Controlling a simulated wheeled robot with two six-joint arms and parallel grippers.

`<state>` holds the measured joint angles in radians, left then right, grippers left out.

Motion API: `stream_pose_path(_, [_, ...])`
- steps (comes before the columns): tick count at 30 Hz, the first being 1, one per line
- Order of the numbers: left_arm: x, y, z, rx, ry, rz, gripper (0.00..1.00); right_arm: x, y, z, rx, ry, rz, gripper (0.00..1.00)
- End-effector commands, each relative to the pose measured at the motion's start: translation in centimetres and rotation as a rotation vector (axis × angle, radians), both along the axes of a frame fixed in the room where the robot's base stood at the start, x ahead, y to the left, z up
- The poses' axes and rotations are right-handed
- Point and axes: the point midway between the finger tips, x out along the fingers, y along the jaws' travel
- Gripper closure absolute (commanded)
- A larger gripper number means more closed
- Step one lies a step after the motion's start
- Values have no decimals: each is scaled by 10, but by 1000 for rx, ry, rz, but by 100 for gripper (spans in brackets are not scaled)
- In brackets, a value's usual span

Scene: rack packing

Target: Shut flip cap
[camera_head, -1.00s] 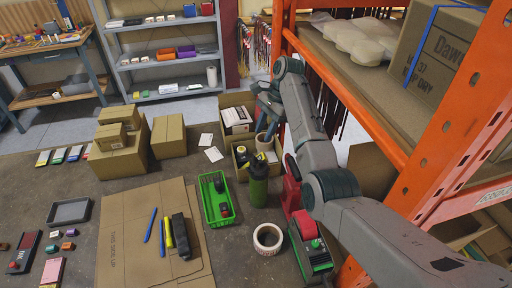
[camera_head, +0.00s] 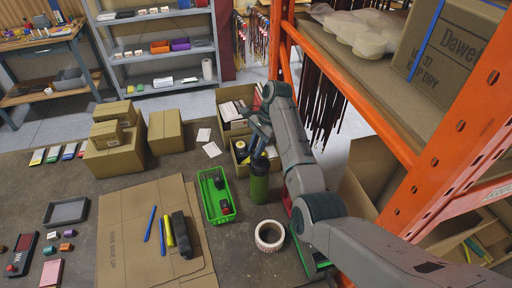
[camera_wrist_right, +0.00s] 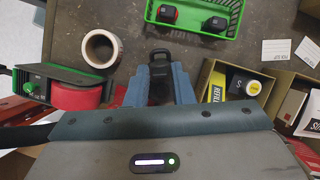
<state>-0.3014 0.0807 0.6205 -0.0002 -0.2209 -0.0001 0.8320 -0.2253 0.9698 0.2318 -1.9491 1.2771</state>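A dark green bottle (camera_head: 259,186) stands upright on the table, right of the green basket. Its black flip cap (camera_wrist_right: 160,62) shows between the fingertips in the right wrist view; whether the lid is raised is hard to tell. My right gripper (camera_head: 259,143) is over the bottle's top, pointing down. In the right wrist view my right gripper (camera_wrist_right: 160,84) has its two blue-grey fingers apart, one on each side of the dark cap. I cannot see contact with the cap. My left gripper is not in view.
A green basket (camera_head: 208,206) with dark items stands left of the bottle. A tape roll (camera_head: 281,236) lies in front. Open cardboard boxes (camera_head: 229,127) stand behind. An orange rack post (camera_head: 452,130) rises on the right. Flat cardboard (camera_head: 120,240) with pens lies left.

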Motion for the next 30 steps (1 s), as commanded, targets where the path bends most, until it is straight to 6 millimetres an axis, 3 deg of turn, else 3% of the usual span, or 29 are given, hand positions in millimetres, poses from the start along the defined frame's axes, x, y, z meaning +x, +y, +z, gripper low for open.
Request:
stream_pose_path(14, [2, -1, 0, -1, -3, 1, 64, 4, -7, 0, 65, 40, -2, 100])
stream_pose_path(23, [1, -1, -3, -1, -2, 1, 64, 12, -20, -5, 247, 152, -4, 100])
stream_pose_path(30, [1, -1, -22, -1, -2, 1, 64, 17, -29, -14, 394, 239, -3, 100])
